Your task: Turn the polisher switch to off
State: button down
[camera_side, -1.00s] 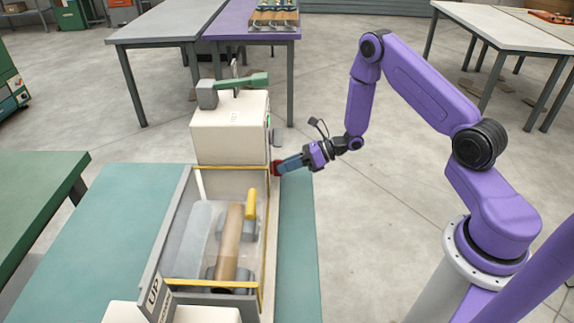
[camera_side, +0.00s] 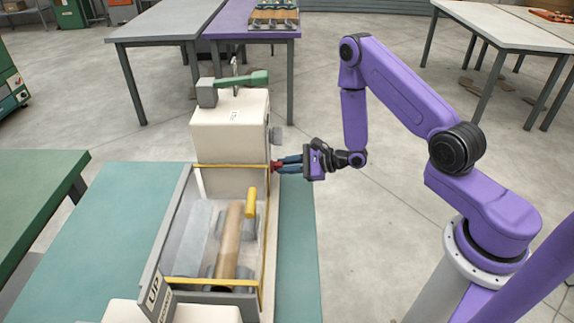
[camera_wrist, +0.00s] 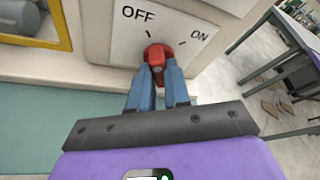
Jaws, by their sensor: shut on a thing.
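The polisher switch is a red knob (camera_wrist: 158,54) on a white plate marked OFF at the upper left and ON at the upper right. It also shows as a small red spot on the machine's right side in the side view (camera_side: 275,167). My gripper (camera_wrist: 160,72) is shut on the knob, with one blue finger on each side of it. In the side view my gripper (camera_side: 283,164) reaches in level from the right. The fingers partly cover the knob, and I cannot tell exactly which mark it points to.
The cream machine (camera_side: 232,130) has a green lever (camera_side: 250,79) on top and a yellow-edged clear guard over a brown roller (camera_side: 230,245). It stands on a teal bench (camera_side: 85,240). A grey box (camera_side: 275,136) sticks out above the switch.

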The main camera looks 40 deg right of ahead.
jog(key=shift+s+n+t+h, duration=0.1)
jog(key=shift+n+t+h, duration=0.2)
jog(key=shift+n, duration=0.3)
jog(key=c, duration=1.1)
grip_release()
jog(key=shift+v, duration=3.8)
jog(key=shift+f, duration=0.1)
